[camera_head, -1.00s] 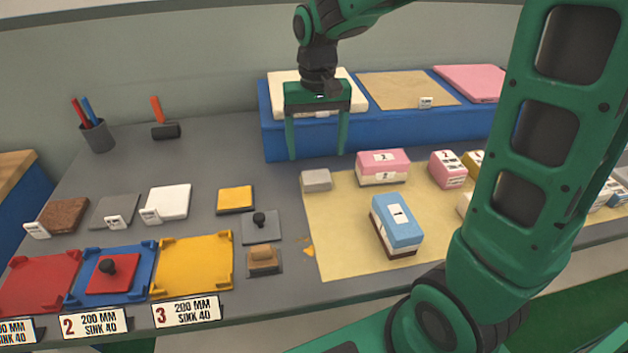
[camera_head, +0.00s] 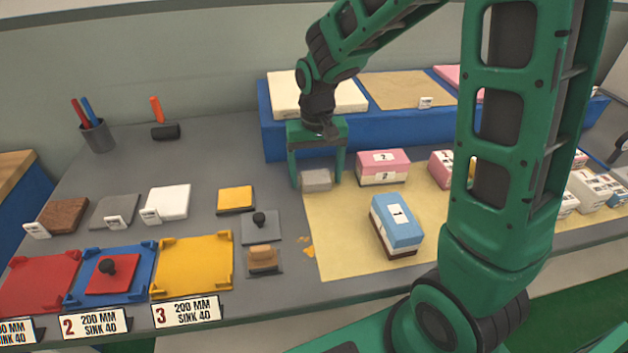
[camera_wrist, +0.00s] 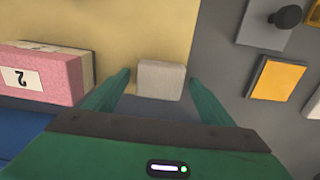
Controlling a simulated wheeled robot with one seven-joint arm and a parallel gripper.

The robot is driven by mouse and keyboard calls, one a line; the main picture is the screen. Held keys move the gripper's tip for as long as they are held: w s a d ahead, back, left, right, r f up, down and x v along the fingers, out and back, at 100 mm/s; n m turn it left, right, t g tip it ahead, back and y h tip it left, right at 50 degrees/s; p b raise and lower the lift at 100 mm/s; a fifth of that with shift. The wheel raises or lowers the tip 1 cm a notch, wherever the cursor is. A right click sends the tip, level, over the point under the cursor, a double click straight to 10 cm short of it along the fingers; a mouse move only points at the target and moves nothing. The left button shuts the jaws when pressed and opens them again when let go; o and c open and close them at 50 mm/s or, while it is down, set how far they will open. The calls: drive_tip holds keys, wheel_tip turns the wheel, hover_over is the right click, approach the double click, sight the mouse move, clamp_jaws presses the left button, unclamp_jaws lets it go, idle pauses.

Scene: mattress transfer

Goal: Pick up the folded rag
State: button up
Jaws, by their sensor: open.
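The folded rag (camera_head: 316,180) is a small light grey block at the back left corner of the yellow mat (camera_head: 350,255). In the wrist view the rag (camera_wrist: 161,80) lies between the two green fingers, with a gap on each side. My gripper (camera_head: 318,186) is open, with its fingers pointing down on either side of the rag. The wrist view also shows my gripper (camera_wrist: 160,78) with nothing held. I cannot tell exactly how high the fingertips are above the table.
A pink block (camera_head: 383,167) stands close right of the rag, and a blue block (camera_head: 397,222) stands nearer the front. A blue riser (camera_head: 380,133) is behind my gripper. A yellow pad (camera_head: 235,198) lies to the left, with clear grey table between.

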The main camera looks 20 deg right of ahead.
sight(315, 179)
drive_tip(key=shift+c, duration=0.4)
drive_tip(key=c, duration=1.1)
drive_tip(key=shift+o, duration=0.2)
drive_tip(key=shift+r, duration=0.1)
drive_tip(key=shift+r, duration=0.5)
drive_tip(key=r, duration=0.2)
drive_tip(key=s+r, duration=0.1)
drive_tip(key=shift+a+r, duration=0.4)
drive_tip(key=s+a+r, duration=0.6)
drive_tip(key=s, duration=0.2)
drive_tip(key=shift+a, duration=0.25)
